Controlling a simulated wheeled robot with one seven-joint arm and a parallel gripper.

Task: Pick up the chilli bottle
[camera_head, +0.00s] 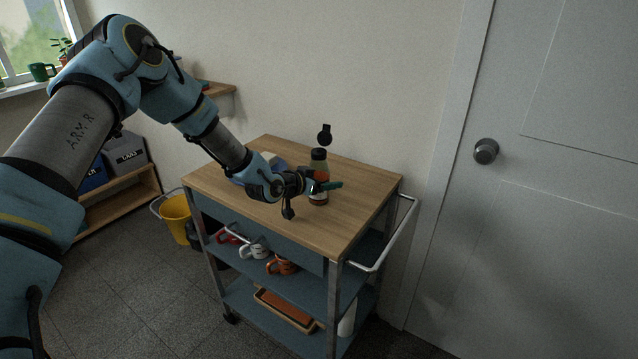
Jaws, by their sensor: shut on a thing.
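The chilli bottle (319,157) stands upright on the wooden top of the cart (250,158), towards its right side. It has a black cap and a dark reddish body, with a label that is too small to read. My gripper (324,186) reaches in from the left, low over the cart top, and is shut on the bottle at about its lower half. A finger crosses in front of the bottle and hides part of it. I cannot tell whether the bottle's base touches the wood.
A small white and blue object (270,158) lies behind my wrist on the cart top. Mugs (283,266) stand on the middle shelf. A rail (385,253) runs along the cart's right side. A door (560,200) is at the right, a yellow bucket (175,212) at the left.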

